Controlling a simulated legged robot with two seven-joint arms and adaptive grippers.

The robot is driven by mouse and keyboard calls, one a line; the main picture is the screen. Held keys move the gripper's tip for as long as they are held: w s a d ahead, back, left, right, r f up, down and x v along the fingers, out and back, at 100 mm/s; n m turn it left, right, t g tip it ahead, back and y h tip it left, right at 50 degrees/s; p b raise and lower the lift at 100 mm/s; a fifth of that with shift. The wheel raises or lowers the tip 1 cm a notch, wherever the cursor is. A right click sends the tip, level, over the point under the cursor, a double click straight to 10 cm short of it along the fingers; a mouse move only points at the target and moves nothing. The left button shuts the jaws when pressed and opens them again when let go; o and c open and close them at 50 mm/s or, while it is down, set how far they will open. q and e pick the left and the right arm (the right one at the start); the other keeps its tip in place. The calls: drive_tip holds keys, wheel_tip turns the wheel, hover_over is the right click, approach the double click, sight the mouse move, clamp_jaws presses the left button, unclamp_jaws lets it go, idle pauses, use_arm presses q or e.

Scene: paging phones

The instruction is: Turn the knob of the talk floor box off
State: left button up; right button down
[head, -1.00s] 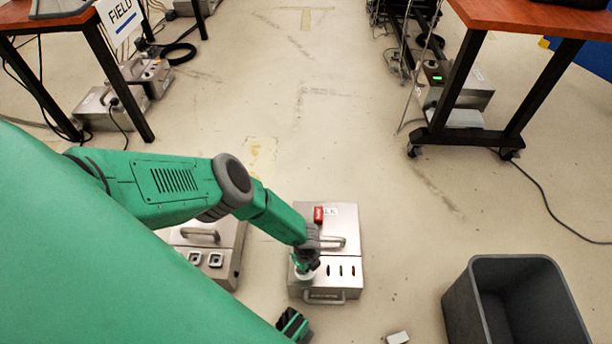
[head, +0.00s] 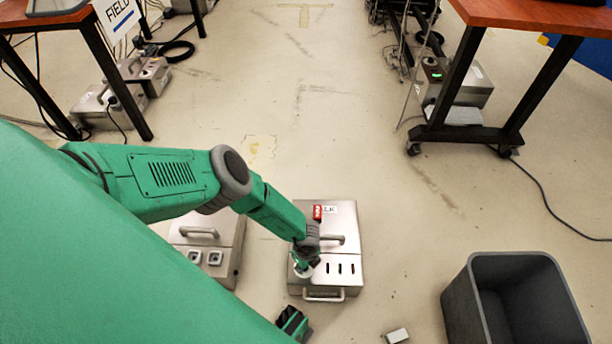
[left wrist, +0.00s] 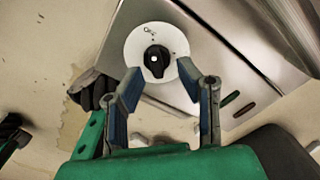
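The talk floor box (head: 350,250) is a silver metal case on the floor, with a partly covered label ending in "LK", a red tag, a handle and several slots. In the left wrist view its black knob (left wrist: 157,61) sits on a white round dial (left wrist: 135,45). My left gripper (head: 304,270) is over the box's left part and hides most of the dial in the head view. In the left wrist view the left gripper (left wrist: 160,75) is open, its two fingertips apart at either side of the knob's near edge. Contact cannot be told.
Another silver box (head: 215,235) with two square switches stands left of the talk box. A grey bin (head: 455,300) stands at lower right, and a small light block (head: 397,336) lies near it. Desks stand at both upper sides. The floor between them is mostly clear.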

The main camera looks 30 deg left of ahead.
use_arm(q)
wheel_tip(320, 180, up, 11)
idle(0.5)
idle(0.3)
drive_tip(key=s+d+r+m+t+p, duration=0.1)
drive_tip(key=s+d+r+m+p, duration=0.15)
drive_tip(key=r+m, duration=0.65)
drive_tip(key=s+d+r+m+p, duration=0.2)
drive_tip(key=s+r+m, duration=0.15)
drive_tip(key=m, duration=1.15)
drive_tip(key=s+a+r+m+p, duration=0.2)
drive_tip(key=s+a+r+m, duration=0.3)
drive_tip(key=m, duration=0.9)
drive_tip(key=s+a+r+m+p, duration=0.2)
drive_tip(key=s+a+r+m, duration=0.3)
drive_tip(key=r+m, duration=0.7)
drive_tip(key=shift+s+r+m, duration=0.3)
drive_tip(key=shift+s+m, duration=0.2)
drive_tip(key=shift+m, duration=0.5)
